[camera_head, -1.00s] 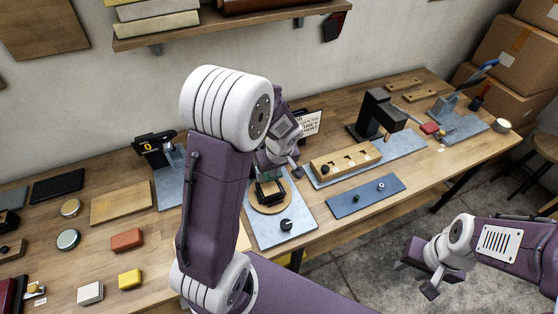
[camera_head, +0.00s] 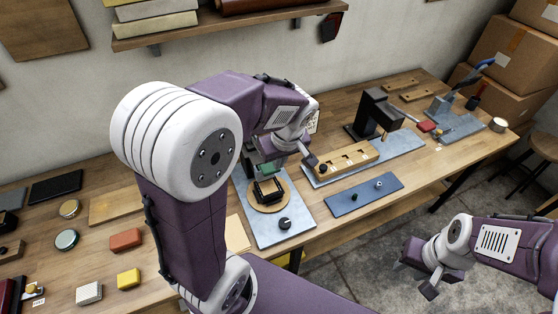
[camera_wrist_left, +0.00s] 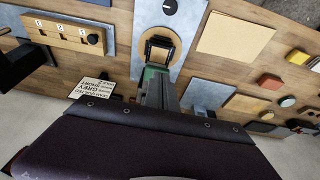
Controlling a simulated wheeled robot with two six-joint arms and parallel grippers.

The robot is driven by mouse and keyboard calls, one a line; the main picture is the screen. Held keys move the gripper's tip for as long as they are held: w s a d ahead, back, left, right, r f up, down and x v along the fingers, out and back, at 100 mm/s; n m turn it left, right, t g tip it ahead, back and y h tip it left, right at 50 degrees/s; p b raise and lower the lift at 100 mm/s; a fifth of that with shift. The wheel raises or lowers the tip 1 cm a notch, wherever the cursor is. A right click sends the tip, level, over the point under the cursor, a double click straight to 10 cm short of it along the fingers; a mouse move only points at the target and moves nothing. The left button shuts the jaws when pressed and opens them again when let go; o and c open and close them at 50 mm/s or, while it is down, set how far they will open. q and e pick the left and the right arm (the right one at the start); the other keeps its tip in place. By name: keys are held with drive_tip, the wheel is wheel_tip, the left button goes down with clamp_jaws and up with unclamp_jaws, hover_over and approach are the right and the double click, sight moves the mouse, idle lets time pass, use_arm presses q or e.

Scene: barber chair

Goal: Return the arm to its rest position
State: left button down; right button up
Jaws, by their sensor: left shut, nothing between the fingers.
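My left arm rises at the left of the head view and bends over the bench. Its left gripper (camera_head: 308,160) is shut and empty, above the bench between a blue-grey plate (camera_head: 262,228) and a wooden block with holes (camera_head: 346,158). The plate carries a round wooden disc (camera_head: 256,206) with a black frame on it, and a black knob (camera_head: 284,223). The wrist view shows the disc (camera_wrist_left: 178,42) below; no fingertips can be made out there. My right gripper (camera_head: 415,280) hangs at the lower right over the floor, fingers apart, holding nothing visible.
The wooden bench (camera_head: 430,166) holds a black press (camera_head: 374,115), a blue plate (camera_head: 364,195) and several small blocks and tins at the left. A shelf (camera_head: 230,25) overhangs the back. Cardboard boxes (camera_head: 515,50) and a stool (camera_head: 545,145) stand at the right.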

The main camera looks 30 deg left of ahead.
use_arm(q)
drive_tip(key=shift+s, duration=0.1)
drive_tip(key=s+d+f+m+h+b, duration=0.1)
drive_tip(key=s+f+m+b, duration=0.1)
drive_tip(key=s+f+m, duration=0.2)
drive_tip(key=s+d+f+m+g+h+b, duration=0.1)
drive_tip(key=s+d+f+m+b, duration=0.1)
drive_tip(key=s+f+m, duration=0.3)
wheel_tip(320, 180, down, 5)
drive_tip(key=shift+s+d+r+h+b, duration=0.1)
drive_tip(key=shift+s+d+h+b, duration=0.2)
drive_tip(key=shift+s+b, duration=0.15)
